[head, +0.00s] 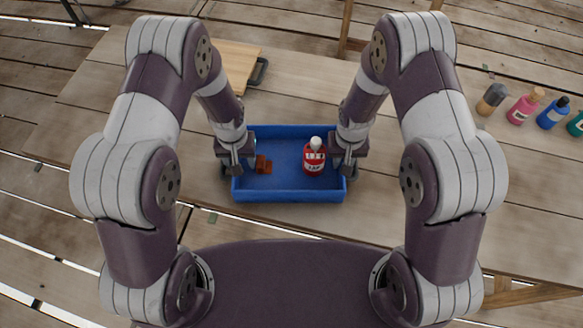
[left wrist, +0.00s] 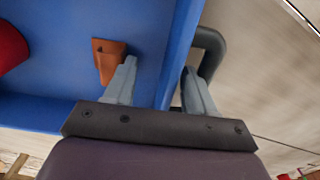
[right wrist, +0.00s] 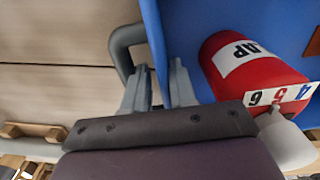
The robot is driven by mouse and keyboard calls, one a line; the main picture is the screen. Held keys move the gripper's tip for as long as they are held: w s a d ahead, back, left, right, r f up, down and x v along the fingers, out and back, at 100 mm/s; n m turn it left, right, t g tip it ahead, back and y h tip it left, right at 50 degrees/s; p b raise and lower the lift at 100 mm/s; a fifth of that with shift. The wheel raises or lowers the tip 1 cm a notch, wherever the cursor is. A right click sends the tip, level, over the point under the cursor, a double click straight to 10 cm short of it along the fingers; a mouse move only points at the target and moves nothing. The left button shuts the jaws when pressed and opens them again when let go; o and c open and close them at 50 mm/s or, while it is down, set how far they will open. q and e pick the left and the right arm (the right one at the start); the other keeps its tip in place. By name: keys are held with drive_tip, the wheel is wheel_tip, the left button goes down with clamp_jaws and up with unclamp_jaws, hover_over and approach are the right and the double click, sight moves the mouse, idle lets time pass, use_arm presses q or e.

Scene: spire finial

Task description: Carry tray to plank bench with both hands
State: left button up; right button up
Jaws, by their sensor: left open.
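The blue tray (head: 290,195) rests on a wooden plank surface (head: 420,225) near its front edge. It holds a red bottle (head: 314,161) with a pale cap and a small orange-brown piece (head: 263,165). My left gripper (head: 236,168) is open at the tray's left side; in the left wrist view its fingers (left wrist: 160,88) stand apart on either side of the tray wall, beside a grey handle (left wrist: 210,48). My right gripper (head: 346,168) is at the right side; in the right wrist view its fingers (right wrist: 160,85) are close against both faces of the wall, beside another grey handle (right wrist: 120,42).
A wooden board (head: 236,62) with a dark handle lies behind the tray, to the left. Several bottles stand at the right, including a pink one (head: 522,108) and a blue one (head: 553,114). The surface between tray and bottles looks clear.

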use_arm(q)
drive_tip(key=shift+s+a, duration=0.1)
drive_tip(key=shift+a, duration=0.05)
drive_tip(key=shift+c, duration=0.4)
use_arm(e)
drive_tip(key=shift+s+d, duration=0.1)
drive_tip(key=shift+d, duration=0.05)
use_arm(q)
drive_tip(key=shift+r, duration=0.15)
drive_tip(key=shift+o, duration=0.4)
wheel_tip(320, 180, up, 11)
use_arm(e)
drive_tip(key=shift+s, duration=0.1)
use_arm(q)
drive_tip(key=shift+r, duration=0.35)
use_arm(e)
drive_tip(key=o, duration=0.8)
wheel_tip(320, 180, up, 12)
drive_tip(key=shift+r, duration=0.1)
